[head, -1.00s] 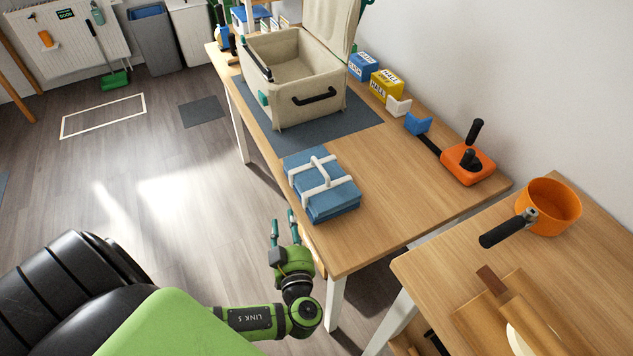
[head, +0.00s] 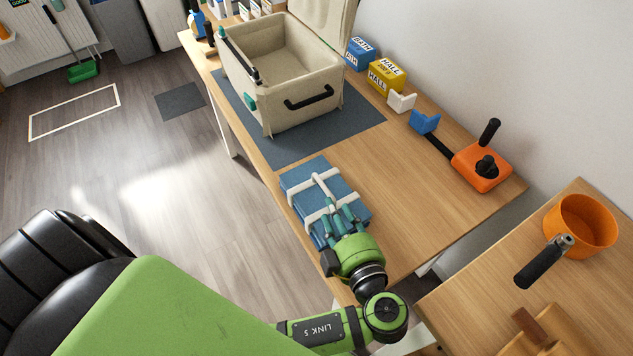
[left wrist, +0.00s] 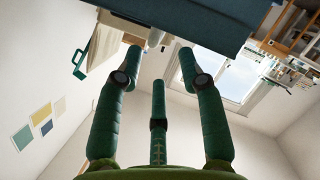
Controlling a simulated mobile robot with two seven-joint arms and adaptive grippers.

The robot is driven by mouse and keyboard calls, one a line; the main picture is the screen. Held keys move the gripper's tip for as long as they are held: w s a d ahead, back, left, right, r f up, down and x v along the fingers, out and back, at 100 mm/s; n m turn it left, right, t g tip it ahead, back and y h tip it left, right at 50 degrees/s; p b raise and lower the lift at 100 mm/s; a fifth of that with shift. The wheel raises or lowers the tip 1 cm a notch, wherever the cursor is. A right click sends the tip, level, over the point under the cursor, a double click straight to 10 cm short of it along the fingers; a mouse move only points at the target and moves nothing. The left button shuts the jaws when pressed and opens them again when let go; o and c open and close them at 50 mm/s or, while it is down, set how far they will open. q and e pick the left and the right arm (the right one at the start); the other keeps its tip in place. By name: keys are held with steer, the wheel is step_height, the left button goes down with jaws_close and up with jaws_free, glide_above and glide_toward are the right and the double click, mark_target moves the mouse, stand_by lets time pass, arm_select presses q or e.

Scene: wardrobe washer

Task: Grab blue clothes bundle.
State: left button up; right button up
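The blue clothes bundle (head: 307,176), folded and tied with white straps, lies flat on the wooden table near its left edge. My left gripper (head: 340,214) has green fingers and overlaps the near part of the bundle, by the straps. In the left wrist view the fingers of my left gripper (left wrist: 159,68) are spread apart with nothing between them. A dark blue surface that appears to be the bundle (left wrist: 190,14) crosses the top of that view, beyond the fingertips. I cannot tell whether a finger touches it. My right gripper is not in view.
An open beige bin (head: 288,96) with black handles stands on a grey mat (head: 345,124) behind the bundle. Blue and yellow boxes, a blue holder and an orange tool (head: 482,168) line the wall side. An orange pot (head: 580,228) stands on the right table. The table right of the bundle is clear.

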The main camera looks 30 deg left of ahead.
mark_target(326, 191)
arm_select(q)
steer(key=shift+w+a+r+p, duration=0.15)
steer(key=shift+w+a+p, duration=0.95)
steer(key=shift+a+p, duration=0.1)
steer(key=x, duration=0.2)
steer(key=shift+w+a+f+p, duration=0.15)
steer(key=shift+w+f+p, duration=0.05)
steer(key=shift+f+p, duration=0.15)
steer(key=shift+w+a+f, duration=0.1)
steer(key=shift+w+a, duration=0.1)
steer(key=shift+c, duration=0.8)
jaws_close()
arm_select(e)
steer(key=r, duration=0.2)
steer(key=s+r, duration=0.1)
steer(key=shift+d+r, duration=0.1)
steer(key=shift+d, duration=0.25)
